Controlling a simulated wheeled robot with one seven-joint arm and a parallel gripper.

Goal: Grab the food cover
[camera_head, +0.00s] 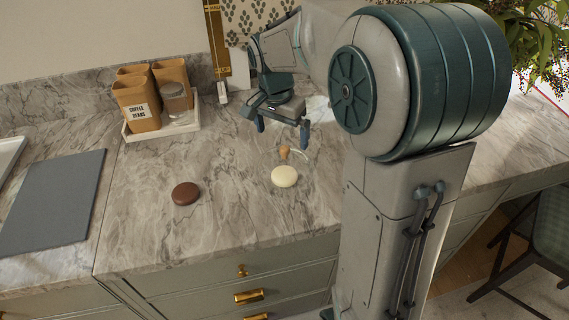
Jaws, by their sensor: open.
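What looks like the food cover (285,153) is a small, clear piece with a light wooden knob and a faint curved rim on the marble counter. Its clear parts are hard to make out. A round cream item (284,177) sits just in front of it; I cannot tell whether they touch. My gripper (281,128) is open and empty, with its fingers pointing down. In the picture it is just above and behind the knob; the exact gap is unclear.
A round brown item (186,194) lies on the counter (230,220) to the left. Tan canisters and a glass jar stand on a white tray (160,131) at the back left. A grey board (52,203) lies far left. The front middle counter is clear.

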